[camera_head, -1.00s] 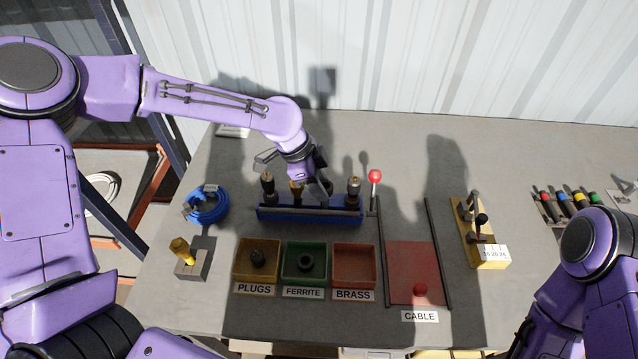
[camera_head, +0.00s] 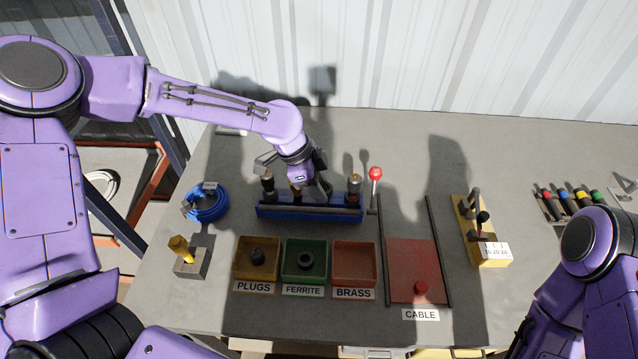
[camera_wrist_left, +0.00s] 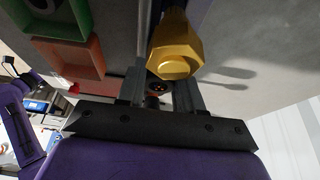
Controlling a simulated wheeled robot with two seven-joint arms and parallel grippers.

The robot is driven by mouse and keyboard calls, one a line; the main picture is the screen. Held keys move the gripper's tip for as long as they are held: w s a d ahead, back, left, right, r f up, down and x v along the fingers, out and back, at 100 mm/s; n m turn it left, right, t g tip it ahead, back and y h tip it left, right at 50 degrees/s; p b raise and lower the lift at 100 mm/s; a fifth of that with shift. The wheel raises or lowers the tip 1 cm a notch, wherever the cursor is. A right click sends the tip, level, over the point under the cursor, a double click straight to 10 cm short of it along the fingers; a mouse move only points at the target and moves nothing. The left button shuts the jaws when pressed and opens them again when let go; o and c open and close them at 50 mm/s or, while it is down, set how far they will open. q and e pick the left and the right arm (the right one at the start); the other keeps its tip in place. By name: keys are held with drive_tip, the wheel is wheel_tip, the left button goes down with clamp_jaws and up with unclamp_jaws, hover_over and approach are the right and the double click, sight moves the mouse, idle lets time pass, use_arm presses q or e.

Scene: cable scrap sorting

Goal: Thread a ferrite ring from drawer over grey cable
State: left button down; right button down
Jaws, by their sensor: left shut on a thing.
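In the left wrist view the gold piece has a hexagonal top (camera_wrist_left: 178,50) close to the fingers. The fingers are shut on a small dark round piece (camera_wrist_left: 157,86) with reddish spots; what it is I cannot tell for sure. I cannot pick out the grey cable for certain. My right arm shows at lower right; its gripper is out of view.
The PLUGS bin (camera_head: 238,270) and BRASS bin (camera_head: 354,246) flank the green bin. A blue cable coil (camera_head: 207,203) lies left; a yellow fixture (camera_head: 492,262) stands right.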

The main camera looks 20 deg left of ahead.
use_arm(q)
drive_tip(key=shift+f, duration=0.15)
idle(0.3)
drive_tip(key=shift+f, duration=0.45)
drive_tip(key=c, duration=0.7)
unclamp_jaws()
drive_tip(key=shift+o, duration=0.2)
drive_tip(key=shift+r, duration=0.1)
wheel_tip(320, 180, up, 7)
drive_tip(key=p, duration=0.7)
drive_tip(key=shift+p, duration=0.3)
